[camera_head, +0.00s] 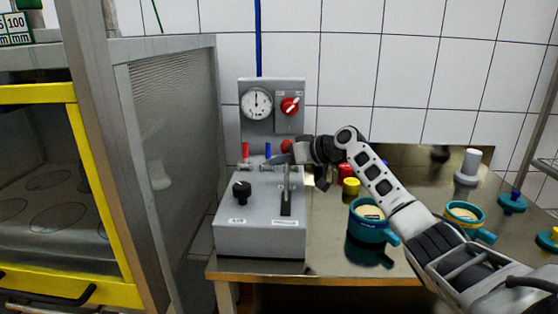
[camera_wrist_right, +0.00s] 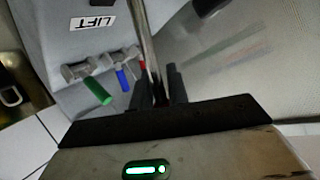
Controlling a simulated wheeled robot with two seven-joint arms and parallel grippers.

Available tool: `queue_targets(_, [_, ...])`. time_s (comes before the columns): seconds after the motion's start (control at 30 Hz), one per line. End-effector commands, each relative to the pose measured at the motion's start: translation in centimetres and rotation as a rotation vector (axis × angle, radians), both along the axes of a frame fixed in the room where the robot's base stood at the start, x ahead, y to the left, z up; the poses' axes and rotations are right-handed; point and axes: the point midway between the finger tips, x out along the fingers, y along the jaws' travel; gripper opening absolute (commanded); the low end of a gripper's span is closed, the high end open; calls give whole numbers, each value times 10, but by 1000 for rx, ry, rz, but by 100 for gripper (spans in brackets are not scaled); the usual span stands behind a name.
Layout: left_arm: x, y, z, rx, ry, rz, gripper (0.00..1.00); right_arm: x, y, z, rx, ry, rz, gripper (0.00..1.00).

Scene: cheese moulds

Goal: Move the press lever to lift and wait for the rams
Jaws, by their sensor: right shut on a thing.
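The press control box (camera_head: 262,228) is grey and stands at the left end of the metal table. Its press lever (camera_head: 287,178) is a thin metal rod rising nearly upright from a dark slot with a red knob (camera_head: 287,146) at the top. My right gripper (camera_head: 283,160) reaches in from the right and is shut on the lever just below the knob. In the right wrist view the rod (camera_wrist_right: 148,45) runs between the dark fingers (camera_wrist_right: 163,85), and a LIFT label (camera_wrist_right: 94,22) shows on the box. The rams are not in view. My left gripper is not in view.
A panel with a gauge (camera_head: 256,103) and a red switch (camera_head: 290,105) stands behind. Small valves with coloured handles (camera_wrist_right: 98,90) sit close to the gripper. Teal moulds (camera_head: 370,235) with pale contents stand right. A yellow-framed cabinet (camera_head: 130,200) bounds the left.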

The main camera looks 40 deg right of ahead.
Motion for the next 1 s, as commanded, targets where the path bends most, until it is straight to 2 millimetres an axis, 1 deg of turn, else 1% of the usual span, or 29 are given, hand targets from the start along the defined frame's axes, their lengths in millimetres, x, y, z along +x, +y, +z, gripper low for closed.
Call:
queue_targets(0.03, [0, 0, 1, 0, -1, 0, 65, 4, -4, 16, 4, -37, -15, 0])
queue_targets(0.1, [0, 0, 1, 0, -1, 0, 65, 4, -4, 16, 3, -37, -16, 0])
queue_targets(0.13, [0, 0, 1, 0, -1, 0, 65, 4, -4, 16, 3, -37, -16, 22])
queue_targets(0.17, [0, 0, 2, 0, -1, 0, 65, 4, -4, 16, 3, -38, -16, 30])
queue_targets(0.2, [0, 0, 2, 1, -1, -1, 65, 4, -4, 16, 3, -37, -16, 41])
queue_targets(0.23, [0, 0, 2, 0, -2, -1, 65, 3, -4, 16, 3, -36, -16, 44])
queue_targets(0.53, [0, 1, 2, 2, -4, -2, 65, 1, -4, 10, 0, -25, -13, 44])
queue_targets(0.67, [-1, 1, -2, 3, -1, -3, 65, -9, -9, 13, -1, -24, -14, 44])
queue_targets(0.77, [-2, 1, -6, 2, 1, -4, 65, -24, -16, 20, -6, -24, -14, 44])
queue_targets(1.0, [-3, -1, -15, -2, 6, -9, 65, -73, -38, 43, -6, -26, -13, 44])
